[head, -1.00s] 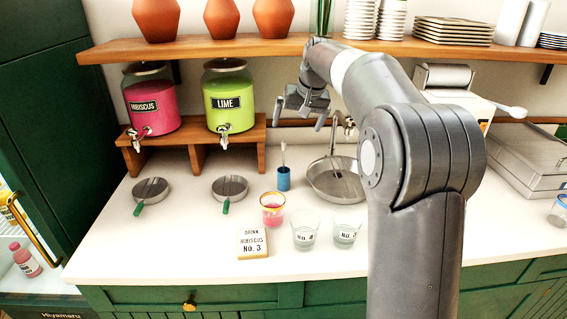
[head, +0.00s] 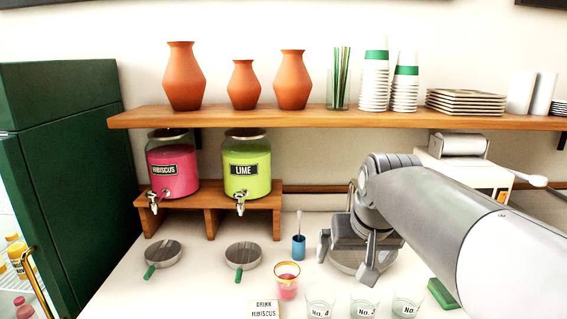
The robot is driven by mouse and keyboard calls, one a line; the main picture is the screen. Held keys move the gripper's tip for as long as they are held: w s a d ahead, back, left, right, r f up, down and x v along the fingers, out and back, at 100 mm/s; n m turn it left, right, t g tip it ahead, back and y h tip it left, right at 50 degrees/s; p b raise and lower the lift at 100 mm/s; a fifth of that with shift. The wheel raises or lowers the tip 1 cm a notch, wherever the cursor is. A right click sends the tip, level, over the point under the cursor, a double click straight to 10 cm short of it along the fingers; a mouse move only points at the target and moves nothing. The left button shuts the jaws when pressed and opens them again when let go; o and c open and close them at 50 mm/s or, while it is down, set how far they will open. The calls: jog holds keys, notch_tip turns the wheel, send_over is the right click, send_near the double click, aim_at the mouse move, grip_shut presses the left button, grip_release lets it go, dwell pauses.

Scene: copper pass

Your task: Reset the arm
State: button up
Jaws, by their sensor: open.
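My gripper (head: 346,262) hangs at the end of my arm over the counter, its two fingers apart and pointing down. It is empty. It is in front of the round metal basin (head: 345,262), which it largely hides, and to the right of the small blue cup (head: 298,248). My arm reaches in from the lower right and covers part of the counter's right side.
A gold-rimmed glass (head: 287,284) with pink liquid and several clear numbered glasses (head: 364,302) stand in front of my gripper. Hibiscus (head: 172,170) and lime (head: 246,168) dispensers stand left. A wooden shelf (head: 300,118) with vases and cups runs above.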

jog(key=s+d+f, duration=0.2)
jog(key=s+f, duration=0.6)
jog(key=s, duration=0.6)
jog(key=shift+f+h, duration=0.3)
jog(key=shift+f, duration=0.1)
